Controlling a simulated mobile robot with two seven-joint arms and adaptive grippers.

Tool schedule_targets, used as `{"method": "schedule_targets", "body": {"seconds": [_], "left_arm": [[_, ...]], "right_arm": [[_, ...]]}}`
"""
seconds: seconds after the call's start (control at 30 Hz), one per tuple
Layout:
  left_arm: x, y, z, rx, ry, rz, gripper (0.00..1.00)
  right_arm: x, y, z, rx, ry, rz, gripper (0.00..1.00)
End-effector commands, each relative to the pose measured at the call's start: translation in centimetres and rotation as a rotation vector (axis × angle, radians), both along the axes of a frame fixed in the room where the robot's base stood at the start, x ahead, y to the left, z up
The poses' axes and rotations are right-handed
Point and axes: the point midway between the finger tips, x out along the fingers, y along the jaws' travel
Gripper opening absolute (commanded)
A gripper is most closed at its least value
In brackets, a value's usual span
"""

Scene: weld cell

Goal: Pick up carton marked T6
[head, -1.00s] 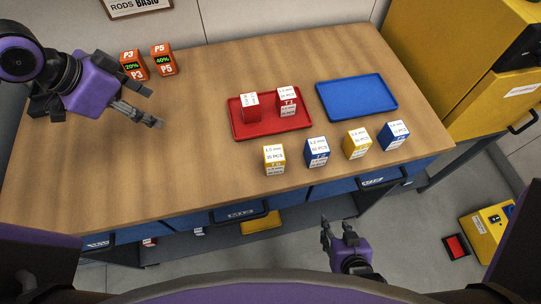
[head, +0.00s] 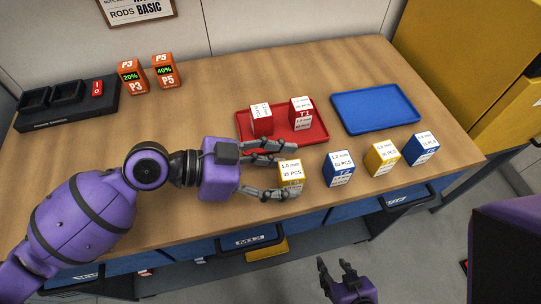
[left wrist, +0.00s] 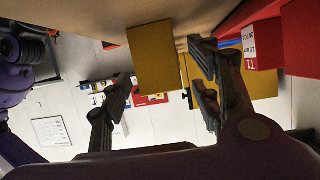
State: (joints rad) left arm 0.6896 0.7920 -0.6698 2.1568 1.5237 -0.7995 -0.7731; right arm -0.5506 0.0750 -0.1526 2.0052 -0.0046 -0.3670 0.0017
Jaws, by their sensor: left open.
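A yellow-and-white carton (head: 290,167) stands on the table just in front of the red tray. Its lower mark is partly covered by a finger, so I cannot read whether it is T6. My left gripper (head: 294,172) is open, with one finger on the tray side of this carton and one on the front side. In the left wrist view, the yellow carton (left wrist: 154,58) shows between the parted fingers of my left gripper (left wrist: 160,66). I cannot tell whether they touch it. My right gripper (head: 335,265) is open and empty, in front of the table.
The red tray (head: 287,138) holds a red carton (head: 261,119) and a red carton T1 (head: 301,113). A blue carton (head: 339,168), a yellow carton (head: 382,158) and another blue carton (head: 422,149) stand to the right. The blue tray (head: 375,108) is empty.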

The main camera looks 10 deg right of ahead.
Motion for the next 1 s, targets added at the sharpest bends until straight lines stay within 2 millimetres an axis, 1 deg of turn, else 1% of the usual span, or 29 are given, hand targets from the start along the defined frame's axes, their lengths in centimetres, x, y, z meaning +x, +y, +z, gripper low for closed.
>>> {"method": "schedule_targets", "body": {"seconds": [0.03, 0.17, 0.4, 0.43, 0.8, 1.0], "left_arm": [[0.1, -0.8, 0.2, -0.001, -0.004, -0.001, 0.57], [0.0, -1.8, -0.5, 0.001, -0.003, 0.000, 0.57], [-0.1, -2.0, -0.9, 0.002, 0.000, 0.001, 0.57], [-0.1, -1.9, -0.9, 0.002, 0.000, 0.001, 0.56], [-0.1, -1.9, -0.9, 0.002, 0.000, 0.001, 0.07], [-0.1, -1.9, -0.8, 0.001, 0.000, 0.001, 0.07]], "right_arm": [[0.0, 0.0, 0.5, 0.000, -0.002, -0.001, 0.40], [0.0, 0.0, 0.7, 0.001, -0.004, -0.001, 0.40], [-0.2, 0.0, 0.4, 0.001, 0.002, 0.001, 0.40], [-0.3, 0.0, 0.3, 0.001, 0.003, 0.001, 0.40], [-0.3, 0.0, 0.3, 0.001, 0.005, 0.001, 0.40], [-0.2, 0.0, 0.4, 0.001, 0.001, 0.001, 0.40]]}}
